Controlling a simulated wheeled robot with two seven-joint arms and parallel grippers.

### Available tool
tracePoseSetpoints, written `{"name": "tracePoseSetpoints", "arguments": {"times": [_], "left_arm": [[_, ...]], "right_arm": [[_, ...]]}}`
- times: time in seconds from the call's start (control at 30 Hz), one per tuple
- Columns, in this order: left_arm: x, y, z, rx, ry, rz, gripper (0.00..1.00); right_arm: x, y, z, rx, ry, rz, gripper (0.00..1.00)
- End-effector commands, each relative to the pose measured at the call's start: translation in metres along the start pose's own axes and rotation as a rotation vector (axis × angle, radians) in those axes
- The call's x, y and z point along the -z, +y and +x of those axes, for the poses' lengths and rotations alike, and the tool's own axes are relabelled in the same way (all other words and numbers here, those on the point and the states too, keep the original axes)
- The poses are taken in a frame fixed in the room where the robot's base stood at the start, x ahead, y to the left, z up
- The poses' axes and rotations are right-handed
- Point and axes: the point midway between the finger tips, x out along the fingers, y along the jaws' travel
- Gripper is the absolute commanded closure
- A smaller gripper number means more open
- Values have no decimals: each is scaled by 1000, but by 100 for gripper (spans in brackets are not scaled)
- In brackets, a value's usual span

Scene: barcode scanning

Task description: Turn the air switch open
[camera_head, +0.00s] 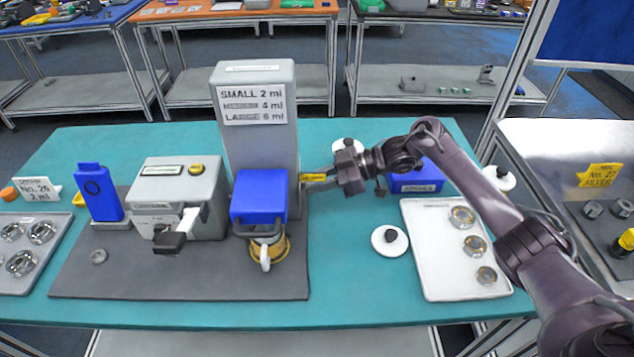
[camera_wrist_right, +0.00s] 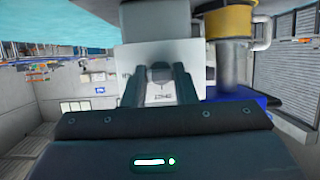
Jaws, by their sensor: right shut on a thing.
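The air switch shows in the head view as a small yellow handle (camera_head: 314,177) at the right side of the tall grey dispenser column (camera_head: 245,80), beside its blue-topped front unit (camera_head: 259,190). My right gripper (camera_head: 318,183) reaches in from the right and is shut on the air switch. In the right wrist view the two dark fingers of my right gripper (camera_wrist_right: 172,75) close around a small dark part in front of a pale labelled face (camera_wrist_right: 143,58). The fingers hide most of the switch, so its exact angle cannot be told. My left gripper is not in view.
A grey machine (camera_head: 190,185) with a lever and a blue holder (camera_head: 98,192) stand left of the column on a dark mat (camera_head: 220,285). A white tray (camera_head: 430,225) of metal rings lies right, beside a white disc with a black knob (camera_head: 390,240).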

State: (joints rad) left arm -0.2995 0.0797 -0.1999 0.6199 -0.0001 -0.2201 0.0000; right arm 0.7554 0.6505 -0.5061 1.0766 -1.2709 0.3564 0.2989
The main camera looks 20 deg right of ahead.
Motion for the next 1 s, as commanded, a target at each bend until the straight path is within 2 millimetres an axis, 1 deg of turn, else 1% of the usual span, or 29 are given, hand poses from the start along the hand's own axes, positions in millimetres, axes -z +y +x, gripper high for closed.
{"name": "tracePoseSetpoints", "arguments": {"times": [0.5,0.53,0.67,0.7,0.93,1.0], "left_arm": [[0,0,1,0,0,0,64],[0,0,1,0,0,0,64],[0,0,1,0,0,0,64],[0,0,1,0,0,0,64],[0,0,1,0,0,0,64],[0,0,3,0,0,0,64]], "right_arm": [[0,0,0,7,0,18,98],[0,0,0,7,0,18,72],[0,0,0,7,0,17,55],[0,0,0,7,0,17,54],[0,0,0,6,0,16,54],[-1,1,-4,5,0,16,54]]}}
